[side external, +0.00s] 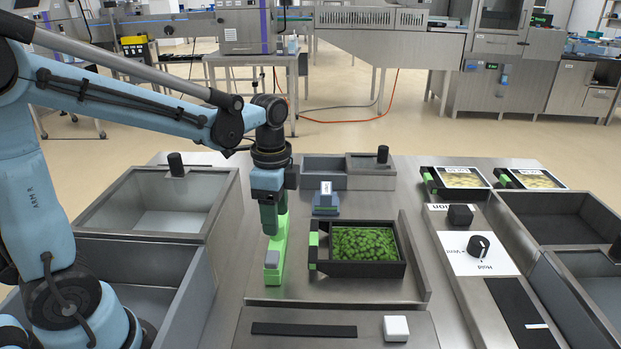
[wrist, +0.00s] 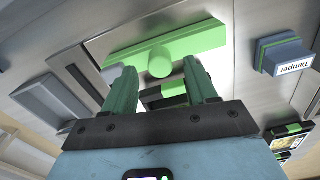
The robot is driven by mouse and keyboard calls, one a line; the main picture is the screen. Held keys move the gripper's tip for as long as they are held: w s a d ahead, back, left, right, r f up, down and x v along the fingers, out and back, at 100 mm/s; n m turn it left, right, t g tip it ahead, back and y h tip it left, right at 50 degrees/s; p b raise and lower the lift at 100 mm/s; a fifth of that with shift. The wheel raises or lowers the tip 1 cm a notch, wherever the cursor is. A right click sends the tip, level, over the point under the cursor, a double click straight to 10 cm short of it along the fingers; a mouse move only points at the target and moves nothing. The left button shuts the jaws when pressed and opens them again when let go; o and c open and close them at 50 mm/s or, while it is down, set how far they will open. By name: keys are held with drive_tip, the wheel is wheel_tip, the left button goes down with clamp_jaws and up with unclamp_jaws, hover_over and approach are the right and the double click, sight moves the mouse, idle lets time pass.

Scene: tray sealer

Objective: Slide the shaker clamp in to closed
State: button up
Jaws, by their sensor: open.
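The shaker clamp (side external: 280,250) is a bright green bar lying on the steel plate, left of the black tray. In the wrist view the clamp (wrist: 205,38) has a round green knob (wrist: 160,62) standing up from it. My gripper (side external: 268,222), with dark green fingers, is directly over the clamp, pointing down. In the wrist view my gripper (wrist: 160,80) is open, with one finger on each side of the knob's line; whether either touches it I cannot tell. A gap shows between the clamp and the tray in the side view.
The black tray (side external: 350,270) of green leaves sits on the plate (side external: 280,294). The blue tamper (side external: 325,204) stands behind it. A dial panel (side external: 476,258) lies right, and steel bins (side external: 205,190) lie left. A white block (side external: 396,328) is in front.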

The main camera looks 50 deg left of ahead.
sight(278, 238)
drive_tip(key=shift+f, duration=1.95)
drive_tip(key=shift+c, duration=0.2)
clamp_jaws()
